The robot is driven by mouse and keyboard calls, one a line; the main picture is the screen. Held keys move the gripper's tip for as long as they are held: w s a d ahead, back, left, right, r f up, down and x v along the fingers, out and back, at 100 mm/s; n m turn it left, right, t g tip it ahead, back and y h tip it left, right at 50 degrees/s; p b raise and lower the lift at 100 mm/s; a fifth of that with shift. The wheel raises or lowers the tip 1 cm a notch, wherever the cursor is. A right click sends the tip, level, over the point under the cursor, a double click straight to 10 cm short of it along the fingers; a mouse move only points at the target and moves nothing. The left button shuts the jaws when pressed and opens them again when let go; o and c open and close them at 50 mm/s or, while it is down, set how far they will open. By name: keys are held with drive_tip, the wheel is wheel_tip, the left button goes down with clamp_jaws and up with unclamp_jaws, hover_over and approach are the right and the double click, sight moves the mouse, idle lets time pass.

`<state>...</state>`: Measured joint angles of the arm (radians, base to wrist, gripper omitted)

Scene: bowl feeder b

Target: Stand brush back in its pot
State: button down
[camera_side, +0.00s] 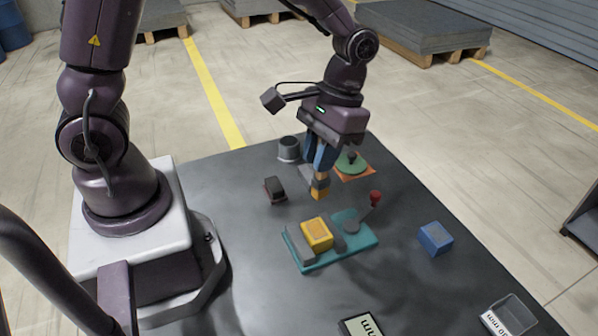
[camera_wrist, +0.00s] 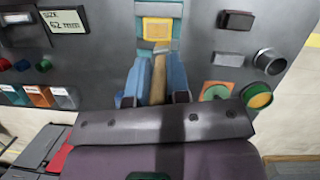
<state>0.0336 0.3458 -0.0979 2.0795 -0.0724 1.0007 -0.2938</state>
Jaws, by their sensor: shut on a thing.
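My gripper (camera_side: 320,170) has its blue fingers shut on the brush (camera_side: 320,191), whose orange lower end hangs below the fingertips, above the dark table. In the wrist view, the brush's wooden handle (camera_wrist: 158,80) lies between the fingers (camera_wrist: 157,90). The brush is clear of the pot. I cannot tell how far the brush tip is above the table.
A teal fixture (camera_side: 352,250) with a yellow block (camera_side: 317,234) and a red-knobbed lever (camera_side: 374,198) stands in front. A dark block (camera_side: 275,189) lies left, a blue block (camera_side: 435,238) right.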

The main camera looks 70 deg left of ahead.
drive_tip(key=w+a+f+n+t+h, duration=0.1)
drive_tip(key=w+a+f+n+t, duration=0.15)
drive_tip(key=a+n, duration=0.8)
drive_tip(key=w+a+f+n+t+h, duration=0.1)
drive_tip(key=w+a+n+h, duration=0.3)
drive_tip(key=a, duration=1.1)
drive_tip(key=f, duration=0.2)
drive_tip(key=s+f+y, duration=0.1)
drive_tip(key=f, duration=0.2)
drive_tip(key=f+n+y, duration=0.1)
drive_tip(key=f, duration=0.2)
drive_tip(key=shift+s, duration=0.15)
drive_tip(key=c, duration=1.5)
unclamp_jaws()
drive_tip(key=shift+f, duration=0.1)
drive_tip(key=o, duration=0.4)
